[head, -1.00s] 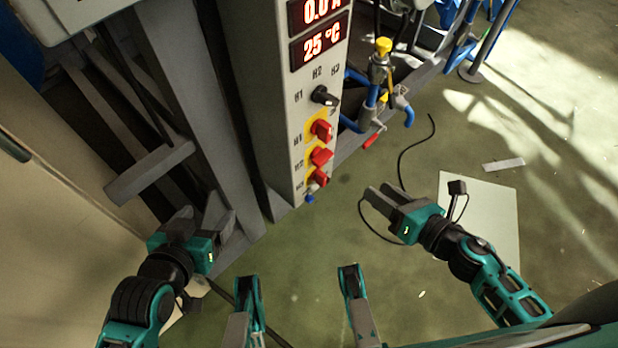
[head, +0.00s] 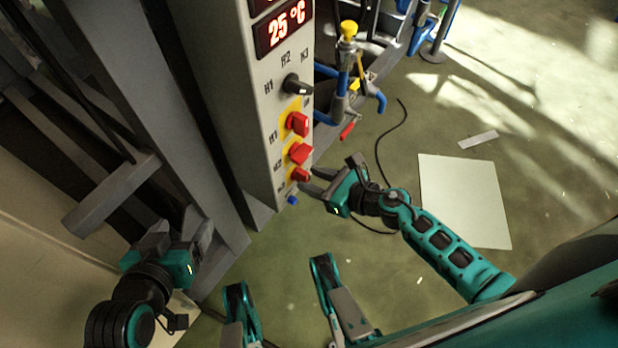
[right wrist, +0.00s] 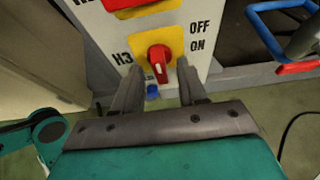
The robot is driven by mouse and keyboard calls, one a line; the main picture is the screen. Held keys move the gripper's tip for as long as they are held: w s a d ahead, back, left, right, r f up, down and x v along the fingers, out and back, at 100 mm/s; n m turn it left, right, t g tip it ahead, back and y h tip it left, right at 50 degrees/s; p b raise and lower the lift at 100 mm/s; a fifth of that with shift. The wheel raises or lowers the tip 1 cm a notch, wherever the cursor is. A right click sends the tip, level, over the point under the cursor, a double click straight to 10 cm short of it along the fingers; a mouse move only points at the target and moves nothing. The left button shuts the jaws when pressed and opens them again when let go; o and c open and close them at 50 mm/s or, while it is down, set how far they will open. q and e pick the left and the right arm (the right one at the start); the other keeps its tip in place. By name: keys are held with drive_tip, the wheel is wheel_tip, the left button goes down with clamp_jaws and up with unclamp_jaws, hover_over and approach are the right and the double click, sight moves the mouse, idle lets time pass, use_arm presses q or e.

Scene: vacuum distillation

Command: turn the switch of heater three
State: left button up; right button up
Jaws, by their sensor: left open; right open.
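The switch of heater three (head: 300,174) is the lowest red knob on the front of the grey control panel (head: 262,95). In the right wrist view the red knob (right wrist: 158,59) sits on a yellow plate, with H3 at its left and OFF and ON at its right. Its white-marked end points downward. My right gripper (head: 309,181) is open at the panel; in the right wrist view its fingers (right wrist: 157,72) stand on either side of the knob, with gaps visible. Contact cannot be told. My left gripper (head: 197,226) is open and empty, left of the panel.
Red knobs H1 (head: 298,123) and H2 (head: 300,152) are above H3, with a black selector (head: 296,86) higher up. A blue part (head: 292,200) is just below H3. Blue pipework (head: 343,85) stands right of the panel.

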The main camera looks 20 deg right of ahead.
drive_tip(key=shift+x, duration=0.95)
clamp_jaws()
